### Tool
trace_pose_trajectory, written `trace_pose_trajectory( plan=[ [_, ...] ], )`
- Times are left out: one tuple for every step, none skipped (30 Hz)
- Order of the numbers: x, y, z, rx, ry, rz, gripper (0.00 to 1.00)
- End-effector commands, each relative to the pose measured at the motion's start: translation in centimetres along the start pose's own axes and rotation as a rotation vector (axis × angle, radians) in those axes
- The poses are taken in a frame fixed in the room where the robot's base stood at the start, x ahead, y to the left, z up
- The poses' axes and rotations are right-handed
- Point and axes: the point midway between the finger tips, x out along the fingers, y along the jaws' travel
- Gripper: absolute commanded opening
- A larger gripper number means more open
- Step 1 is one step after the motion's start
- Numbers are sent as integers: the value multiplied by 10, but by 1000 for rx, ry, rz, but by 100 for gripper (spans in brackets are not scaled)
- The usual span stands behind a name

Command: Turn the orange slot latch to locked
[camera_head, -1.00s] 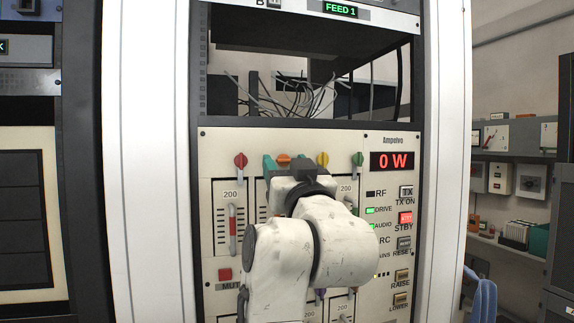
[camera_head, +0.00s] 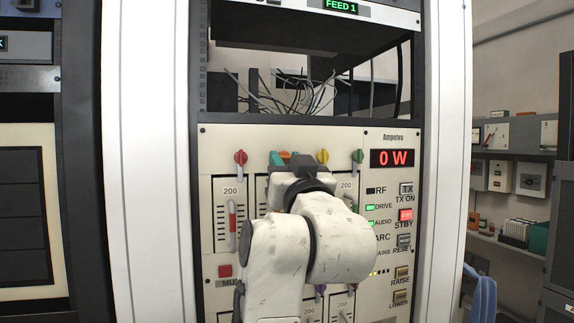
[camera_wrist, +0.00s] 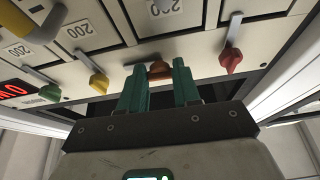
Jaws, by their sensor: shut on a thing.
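The orange slot latch (camera_wrist: 160,70) shows in the wrist view between the two teal fingers of my gripper (camera_wrist: 160,82). The gripper is shut on it. In the head view only a small orange part of the latch (camera_head: 284,155) shows between the fingertips of my gripper (camera_head: 283,160), near the top edge of the cream panel (camera_head: 300,138). My arm covers the slot below it. I cannot tell the latch's exact angle.
A red latch (camera_head: 240,157) is to the left, and a yellow latch (camera_head: 322,156) and a green latch (camera_head: 358,156) are to the right on the same row. The display (camera_head: 392,158) reads 0 W. Loose cables (camera_head: 290,95) hang in the open bay above.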

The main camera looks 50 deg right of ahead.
Motion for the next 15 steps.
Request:
trace_pose_trajectory(
  plan=[
    [0, -1, 0, 17, 2, 5, 1],
    [0, -1, 0, 30, 2, 11, 1],
    [-1, -1, 0, 50, 2, 19, 1],
    [-1, -2, 1, 67, 2, 25, 1],
    [-1, -2, 1, 83, 1, 32, 1],
    [-1, -3, 1, 110, 1, 42, 1],
    [-1, -3, 1, 132, 1, 51, 1],
    [-1, -3, 1, 154, 2, 60, 1],
    [-1, -4, 1, 186, 1, 73, 1],
    [-1, -4, 1, 210, 2, 84, 1],
    [-1, -4, 1, 236, 2, 94, 1],
    [-1, -4, 1, 271, 2, 108, 1],
    [-1, -4, 1, 297, 2, 119, 1],
    [-1, -5, 1, 324, 2, 130, 1],
    [-1, -5, 1, 359, 1, 145, 1]
  ],
)
